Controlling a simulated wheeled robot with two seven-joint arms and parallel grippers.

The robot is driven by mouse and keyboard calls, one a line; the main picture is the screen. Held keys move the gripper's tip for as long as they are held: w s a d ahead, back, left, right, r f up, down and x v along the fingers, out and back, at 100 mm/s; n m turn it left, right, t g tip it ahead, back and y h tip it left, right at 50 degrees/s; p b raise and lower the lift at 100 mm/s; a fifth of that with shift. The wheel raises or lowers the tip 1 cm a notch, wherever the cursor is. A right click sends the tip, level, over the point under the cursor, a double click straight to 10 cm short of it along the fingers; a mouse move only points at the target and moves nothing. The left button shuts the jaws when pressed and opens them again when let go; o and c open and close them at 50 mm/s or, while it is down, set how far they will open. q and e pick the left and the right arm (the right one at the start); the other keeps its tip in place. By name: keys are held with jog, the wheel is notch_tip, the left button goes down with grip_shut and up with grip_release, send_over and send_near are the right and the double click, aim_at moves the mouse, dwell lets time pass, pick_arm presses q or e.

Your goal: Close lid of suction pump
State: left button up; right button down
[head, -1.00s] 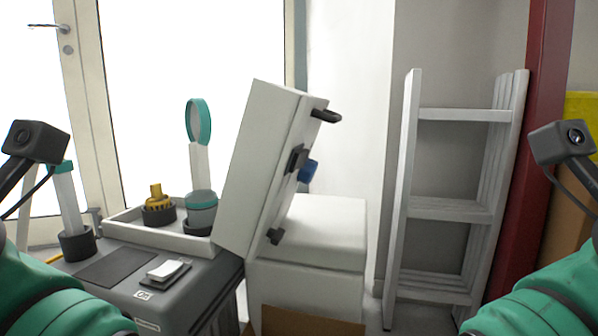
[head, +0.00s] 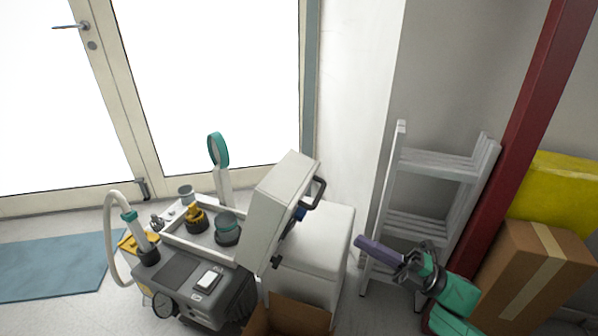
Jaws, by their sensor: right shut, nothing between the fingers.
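The suction pump (head: 185,288) is a grey machine on the floor, with a hose at left and a tray of fittings on top. Its pale lid (head: 268,205) stands open, tilted up at the right side of the tray. A dark handle (head: 318,190) is on the lid's right side. My right gripper (head: 362,243) is shut and empty, to the right of the lid and apart from it, in front of the white shelf. It points left. My left gripper is out of view.
A white box-like unit (head: 325,245) stands right behind the lid, with an open cardboard box (head: 285,318) in front. A white ladder-like shelf (head: 435,165), a red post (head: 520,130) and a taped carton (head: 530,275) are at right. A blue mat (head: 55,265) lies at left.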

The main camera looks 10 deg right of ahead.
jog(key=b, duration=0.2)
send_near(282, 218)
jog(key=w+a+r, duration=0.3)
jog(key=r, duration=0.2)
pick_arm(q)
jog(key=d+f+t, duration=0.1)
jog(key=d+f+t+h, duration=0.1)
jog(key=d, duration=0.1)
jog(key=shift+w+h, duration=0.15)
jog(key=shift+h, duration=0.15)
